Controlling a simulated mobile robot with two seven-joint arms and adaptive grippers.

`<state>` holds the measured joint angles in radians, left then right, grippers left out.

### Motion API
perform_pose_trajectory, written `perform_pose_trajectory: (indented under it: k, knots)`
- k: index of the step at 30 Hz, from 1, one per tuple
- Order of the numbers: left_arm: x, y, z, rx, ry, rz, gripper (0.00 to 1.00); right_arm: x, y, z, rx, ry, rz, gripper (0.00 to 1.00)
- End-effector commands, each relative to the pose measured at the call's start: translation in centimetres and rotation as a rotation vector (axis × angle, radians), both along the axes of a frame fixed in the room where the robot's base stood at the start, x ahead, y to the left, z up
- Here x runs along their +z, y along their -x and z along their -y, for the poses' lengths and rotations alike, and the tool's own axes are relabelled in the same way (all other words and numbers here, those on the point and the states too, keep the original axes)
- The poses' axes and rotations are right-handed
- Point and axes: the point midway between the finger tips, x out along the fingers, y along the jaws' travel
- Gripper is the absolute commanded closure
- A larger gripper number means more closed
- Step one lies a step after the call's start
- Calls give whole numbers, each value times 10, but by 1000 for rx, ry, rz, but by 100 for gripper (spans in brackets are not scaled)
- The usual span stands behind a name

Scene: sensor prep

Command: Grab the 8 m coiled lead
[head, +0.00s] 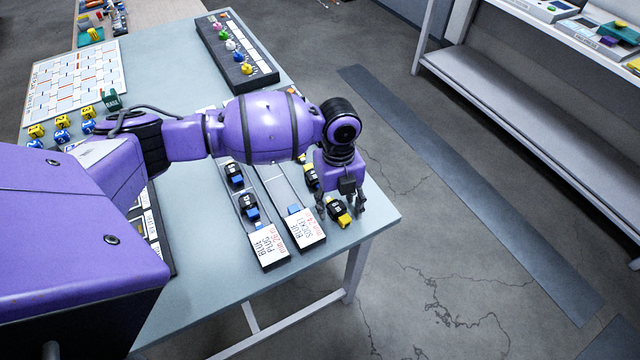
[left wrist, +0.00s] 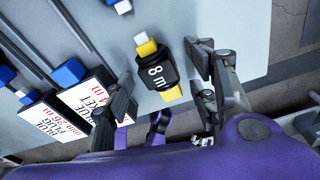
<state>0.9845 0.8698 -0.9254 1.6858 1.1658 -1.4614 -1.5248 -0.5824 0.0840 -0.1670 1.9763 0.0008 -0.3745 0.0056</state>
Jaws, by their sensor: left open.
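The 8 m coiled lead (left wrist: 157,75) is a black coil block marked "8 m" with yellow ends. It lies on the table (head: 215,300) near its right front corner; it also shows in the head view (head: 338,212). My left gripper (head: 343,205) points down over it. In the left wrist view the open fingers (left wrist: 163,95) stand on either side of the lead, with gaps visible. The lead appears to rest on the table. My right gripper is not in view.
Another yellow-ended lead (head: 311,178) lies close behind my gripper. The table edge is close on the right.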

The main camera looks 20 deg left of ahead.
Motion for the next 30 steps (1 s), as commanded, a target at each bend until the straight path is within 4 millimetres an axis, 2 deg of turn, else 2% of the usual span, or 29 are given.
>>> perform_pose_trajectory:
  k: [3,14,23,26,30]
  knots:
    - [3,-2,0,-1,0,4,49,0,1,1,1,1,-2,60]
    - [3,-2,0,-1,0,4,96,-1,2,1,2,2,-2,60]
    - [5,-2,0,-1,0,4,97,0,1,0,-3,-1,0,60]
    - [11,-3,0,-1,0,4,97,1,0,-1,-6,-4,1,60]
    - [30,-3,0,-1,1,8,97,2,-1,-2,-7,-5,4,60]
